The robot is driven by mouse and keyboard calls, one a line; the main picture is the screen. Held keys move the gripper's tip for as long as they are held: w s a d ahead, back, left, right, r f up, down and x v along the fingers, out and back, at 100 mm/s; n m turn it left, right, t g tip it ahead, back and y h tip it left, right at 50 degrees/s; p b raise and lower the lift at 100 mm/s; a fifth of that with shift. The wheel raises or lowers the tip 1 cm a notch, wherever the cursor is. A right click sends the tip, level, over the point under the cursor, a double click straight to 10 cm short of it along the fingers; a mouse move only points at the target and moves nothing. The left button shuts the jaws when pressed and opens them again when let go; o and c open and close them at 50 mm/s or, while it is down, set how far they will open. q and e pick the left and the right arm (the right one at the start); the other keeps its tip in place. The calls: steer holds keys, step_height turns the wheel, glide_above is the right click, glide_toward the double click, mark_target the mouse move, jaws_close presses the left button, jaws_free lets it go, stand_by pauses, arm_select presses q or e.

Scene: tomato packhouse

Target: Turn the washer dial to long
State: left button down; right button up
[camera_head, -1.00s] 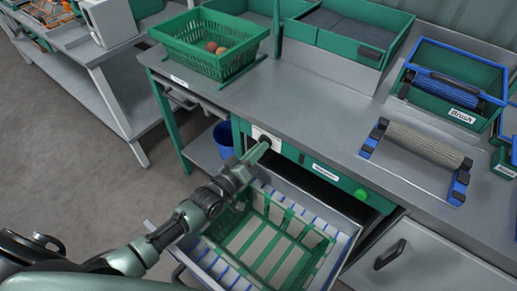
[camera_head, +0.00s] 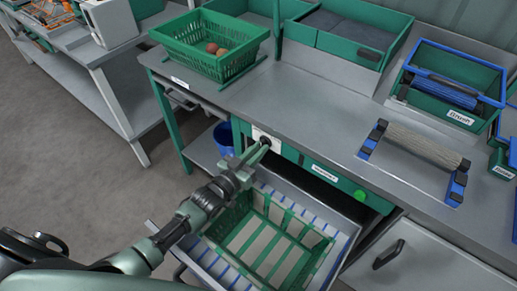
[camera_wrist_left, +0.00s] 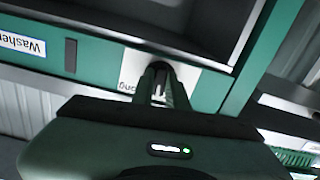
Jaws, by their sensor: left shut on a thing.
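The washer dial is a small dark knob (camera_head: 266,141) on a white plate (camera_head: 275,146) on the green front of the bench. My left gripper (camera_head: 261,148) reaches it from the front left and is shut on the dial. In the left wrist view the dial (camera_wrist_left: 160,70) sits between the two fingertips (camera_wrist_left: 158,88), which hide part of it. Lettering on the white plate (camera_wrist_left: 191,76) beside the fingers is partly covered, so the dial's setting cannot be read. A washer label (camera_wrist_left: 22,43) is to the left there. My right gripper is not in view.
Below the dial an open drawer (camera_head: 345,232) holds a green slatted crate (camera_head: 316,262). A green button (camera_head: 361,195) is on the bench front. On the bench are a green basket (camera_head: 190,50) with red fruit and a brush roller (camera_head: 425,146). A blue bin (camera_head: 223,138) stands behind the arm.

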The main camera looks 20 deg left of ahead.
arm_select(q)
steer(key=shift+a+m, duration=0.1)
steer(key=shift+m, duration=4.5)
steer(key=c, duration=1.4)
jaws_free()
steer(key=shift+s, duration=0.1)
steer(key=v, duration=0.7)
steer(key=shift+s+a, duration=0.15)
steer(key=shift+s, duration=0.15)
steer(key=shift+r, duration=0.1)
